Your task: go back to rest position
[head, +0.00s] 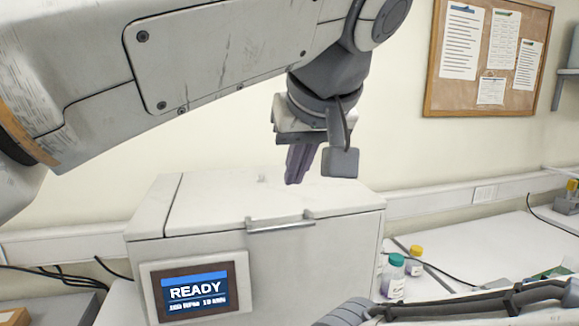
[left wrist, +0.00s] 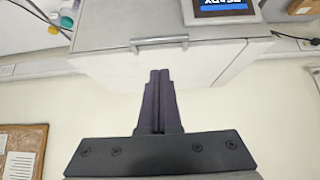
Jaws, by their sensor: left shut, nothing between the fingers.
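My left gripper (head: 299,165) hangs from my left arm above the back right part of a white box-shaped machine. Its dark fingers are together with nothing between them. In the left wrist view the left gripper (left wrist: 159,75) points toward the machine's lid handle, with the two fingers side by side. The white machine (head: 345,235) has its lid down, a metal handle (head: 280,226) at the lid's front edge, and a screen (head: 197,291) reading READY. The handle also shows in the left wrist view (left wrist: 160,41). My right gripper is not clearly in view.
Small bottles, one with a green cap (head: 394,278) and one with a yellow cap (head: 415,262), stand right of the machine on a white bench (head: 480,240). A cork board (head: 440,95) hangs on the wall. Black cables (head: 60,275) lie at the left.

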